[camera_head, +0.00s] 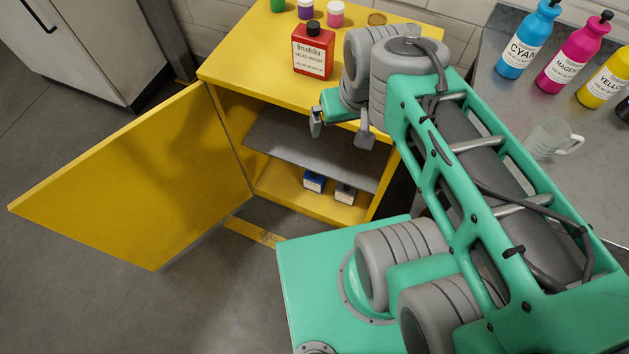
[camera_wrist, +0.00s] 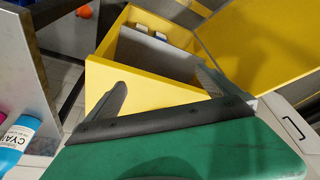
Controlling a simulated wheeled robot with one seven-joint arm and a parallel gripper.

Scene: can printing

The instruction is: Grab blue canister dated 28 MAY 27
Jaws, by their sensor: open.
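In the head view a small blue canister (camera_head: 314,181) stands on the floor of the open yellow cabinet (camera_head: 290,208), below the grey shelf (camera_head: 300,150). A grey canister (camera_head: 345,193) stands just right of it. Their labels are too small to read, so no date can be made out. My gripper (camera_head: 341,133) is open and empty, in front of the cabinet's upper opening, above and apart from the canisters. In the wrist view my gripper (camera_wrist: 160,76) spreads its fingers before the cabinet. Two small box shapes show beyond the shelf there, partly hidden.
The yellow door (camera_head: 140,180) stands wide open to the left. A red bottle (camera_head: 313,50) and several small jars stand on the cabinet top. Cyan (camera_head: 528,40), magenta (camera_head: 566,58) and yellow (camera_head: 605,78) bottles and a clear jug (camera_head: 550,138) stand on the right counter.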

